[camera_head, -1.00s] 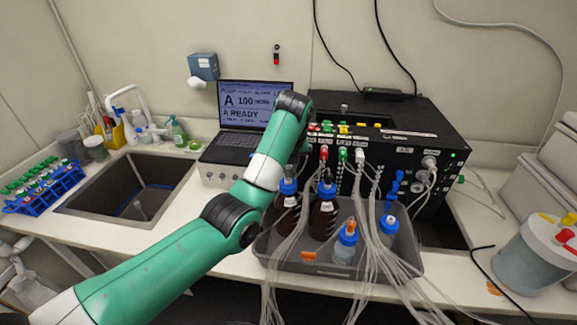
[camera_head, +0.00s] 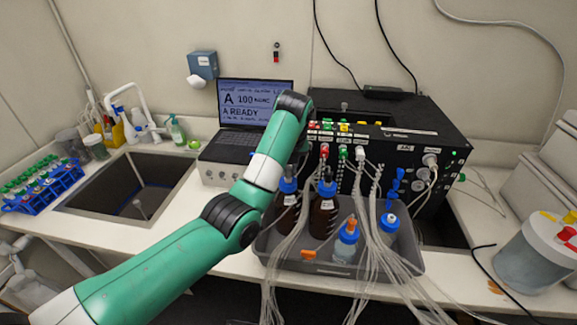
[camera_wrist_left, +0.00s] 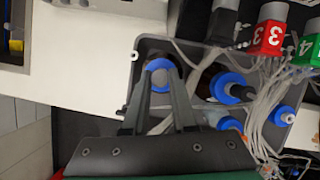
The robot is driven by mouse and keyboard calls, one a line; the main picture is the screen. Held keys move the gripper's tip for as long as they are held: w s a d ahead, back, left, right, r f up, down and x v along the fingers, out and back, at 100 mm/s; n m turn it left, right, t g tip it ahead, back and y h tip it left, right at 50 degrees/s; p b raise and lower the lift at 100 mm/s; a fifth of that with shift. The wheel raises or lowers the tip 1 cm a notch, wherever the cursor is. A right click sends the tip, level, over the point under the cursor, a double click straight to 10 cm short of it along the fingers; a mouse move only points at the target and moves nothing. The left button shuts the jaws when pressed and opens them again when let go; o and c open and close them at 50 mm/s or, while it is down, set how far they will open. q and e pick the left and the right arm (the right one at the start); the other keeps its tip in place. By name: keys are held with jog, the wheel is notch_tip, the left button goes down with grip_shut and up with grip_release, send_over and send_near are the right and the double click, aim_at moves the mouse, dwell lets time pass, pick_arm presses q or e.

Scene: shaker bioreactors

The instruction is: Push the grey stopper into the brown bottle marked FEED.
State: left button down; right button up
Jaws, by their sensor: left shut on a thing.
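Two brown bottles with blue collars stand in the grey tray, the left one (camera_head: 287,212) and the right one (camera_head: 323,220). Their labels are too small to read, so I cannot tell which is marked FEED. In the left wrist view my left gripper (camera_wrist_left: 160,76) is shut with its fingertips over the blue collar (camera_wrist_left: 159,64) of the left bottle. A small grey thing, seemingly the stopper, is between the tips, mostly hidden by them. I cannot tell how deep it sits. In the head view my forearm hides the fingertips. My right gripper is not in view.
The grey tray (camera_head: 300,268) also holds smaller clear bottles with blue tops (camera_head: 346,240). Clear tubes (camera_head: 372,245) hang over its front. A black control box (camera_head: 400,135) stands behind, a laptop (camera_head: 250,105) at back left, a sink (camera_head: 135,190) farther left.

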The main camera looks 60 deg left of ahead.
pick_arm(q)
jog(key=shift+f, duration=0.3)
jog(key=c, duration=0.6)
grip_release()
jog(key=shift+c, duration=0.2)
jog(key=p+v, duration=1.1)
jog(key=p, duration=0.8)
jog(key=shift+r, duration=0.3)
